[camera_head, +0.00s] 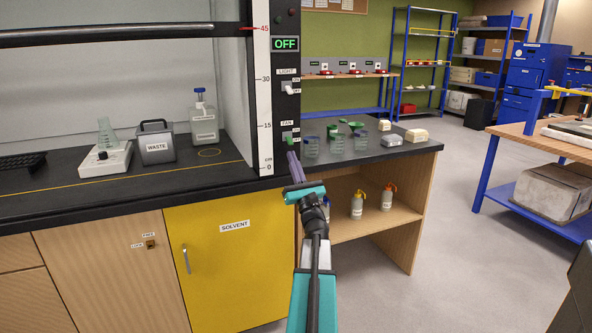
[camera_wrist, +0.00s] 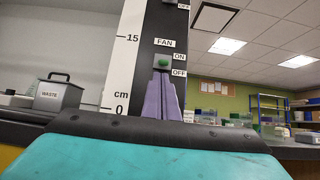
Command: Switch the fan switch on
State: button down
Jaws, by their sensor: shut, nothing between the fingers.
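The fan switch (camera_head: 288,138) is on the dark post of the fume hood, under a FAN label. In the wrist view its green knob (camera_wrist: 163,62) shows beside the ON and OFF labels; which way it is set is hard to tell. My gripper (camera_head: 292,156) has purple fingers, pressed together and empty, pointing up just below the switch. In the wrist view the fingertips (camera_wrist: 161,76) appear right below the green knob and hide the lower part of the switch plate. Whether they touch it I cannot tell.
A display (camera_head: 285,44) higher on the post reads OFF. The light switch (camera_head: 289,88) sits between it and the fan switch. A height scale (camera_head: 263,120) runs along the post. Glass beakers (camera_head: 335,146) stand on the black counter (camera_head: 400,155) to the right.

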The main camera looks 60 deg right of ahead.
aim_at(289, 141)
jog(key=shift+x, duration=1.35)
jog(key=shift+a+r+y, duration=0.1)
jog(key=shift+a+y, duration=0.1)
jog(key=shift+y, duration=0.1)
